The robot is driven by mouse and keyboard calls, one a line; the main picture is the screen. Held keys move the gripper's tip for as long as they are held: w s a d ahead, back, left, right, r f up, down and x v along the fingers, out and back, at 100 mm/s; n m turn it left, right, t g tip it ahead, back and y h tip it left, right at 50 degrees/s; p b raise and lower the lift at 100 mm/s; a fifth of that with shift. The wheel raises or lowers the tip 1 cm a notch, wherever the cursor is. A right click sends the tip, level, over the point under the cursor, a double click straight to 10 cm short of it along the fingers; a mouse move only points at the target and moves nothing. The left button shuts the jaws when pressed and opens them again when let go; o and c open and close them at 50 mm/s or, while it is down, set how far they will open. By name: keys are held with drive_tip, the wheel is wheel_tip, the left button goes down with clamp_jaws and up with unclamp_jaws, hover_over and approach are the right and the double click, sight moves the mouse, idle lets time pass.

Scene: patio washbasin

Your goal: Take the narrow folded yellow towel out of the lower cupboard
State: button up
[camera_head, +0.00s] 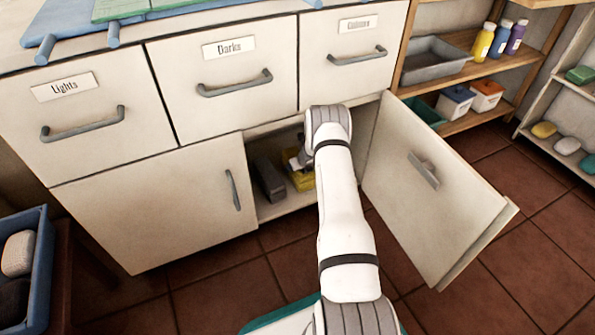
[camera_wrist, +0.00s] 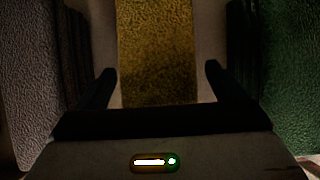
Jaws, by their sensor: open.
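The narrow folded yellow towel (camera_wrist: 157,50) lies in the lower cupboard, straight ahead in the wrist view. It also shows in the head view (camera_head: 302,181), partly hidden by my arm. My gripper (camera_wrist: 160,72) is open, with one finger on each side of the towel's near end and a gap on both sides. I cannot tell how far the fingertips reach along it. The lower cupboard (camera_head: 285,207) has its right door (camera_head: 425,190) swung open and its left door (camera_head: 160,205) shut.
A grey folded cloth (camera_wrist: 32,85) stands left of the towel and a green one (camera_wrist: 287,80) stands right, both close to my gripper. The grey one also shows in the head view (camera_head: 268,180). The drawers (camera_head: 230,85) above are shut.

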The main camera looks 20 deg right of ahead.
drive_tip(key=shift+w+a+f, duration=0.1)
drive_tip(key=shift+w+f, duration=0.15)
drive_tip(key=shift+f, duration=0.1)
drive_tip(key=shift+r, duration=0.1)
drive_tip(key=c, duration=1.2)
